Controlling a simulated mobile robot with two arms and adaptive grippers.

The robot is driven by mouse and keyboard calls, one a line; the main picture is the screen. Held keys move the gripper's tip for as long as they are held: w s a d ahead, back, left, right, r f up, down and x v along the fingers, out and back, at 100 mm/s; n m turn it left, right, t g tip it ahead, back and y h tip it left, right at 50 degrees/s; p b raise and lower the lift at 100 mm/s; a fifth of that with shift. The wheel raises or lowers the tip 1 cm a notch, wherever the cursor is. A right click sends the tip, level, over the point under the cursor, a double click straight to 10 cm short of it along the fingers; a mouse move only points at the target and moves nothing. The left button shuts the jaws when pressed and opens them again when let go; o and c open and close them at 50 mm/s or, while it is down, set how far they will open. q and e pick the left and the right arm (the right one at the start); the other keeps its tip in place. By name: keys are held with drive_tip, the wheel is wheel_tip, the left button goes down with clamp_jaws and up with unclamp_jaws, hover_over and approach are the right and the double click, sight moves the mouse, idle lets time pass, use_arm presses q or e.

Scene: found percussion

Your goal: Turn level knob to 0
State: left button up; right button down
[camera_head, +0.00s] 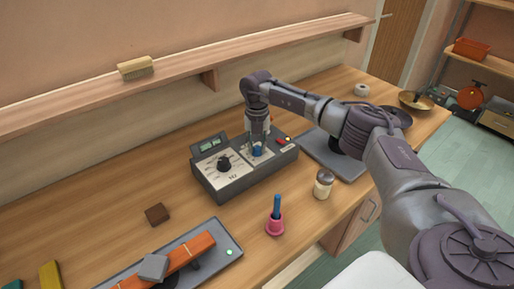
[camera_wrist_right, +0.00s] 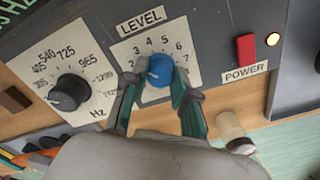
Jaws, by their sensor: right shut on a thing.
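The blue level knob (camera_wrist_right: 160,70) sits on a white dial plate numbered around it, under the label LEVEL (camera_wrist_right: 143,21). Its white mark seems to point to the lower left, but the number there is hidden. My right gripper (camera_wrist_right: 158,78) is shut on the blue knob, one finger on each side. In the head view my right gripper (camera_head: 258,146) reaches straight down onto the knob (camera_head: 257,151) on the grey control box (camera_head: 236,182). The lower dial numbers are hidden behind the fingers. My left gripper is not in view.
Beside the level knob are a black Hz knob (camera_wrist_right: 70,92) and a red POWER switch (camera_wrist_right: 245,48) with a lit lamp (camera_wrist_right: 272,39). A jar (camera_head: 323,184), a pink bell-shaped thing (camera_head: 275,222) and a brown block (camera_head: 157,214) stand near the box.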

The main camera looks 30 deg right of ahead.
drive_tip(key=n+b, duration=0.1)
drive_tip(key=n, duration=0.3)
drive_tip(key=shift+n, duration=0.3)
drive_tip(key=n+b, duration=0.1)
drive_tip(key=n, duration=0.2)
drive_tip(key=shift+n, duration=0.3)
drive_tip(key=n+b, duration=0.1)
drive_tip(key=n, duration=0.3)
drive_tip(key=shift+b, duration=0.3)
drive_tip(key=shift+n+b, duration=0.35)
drive_tip(key=shift+n, duration=1.75)
drive_tip(key=c, duration=0.9)
unclamp_jaws()
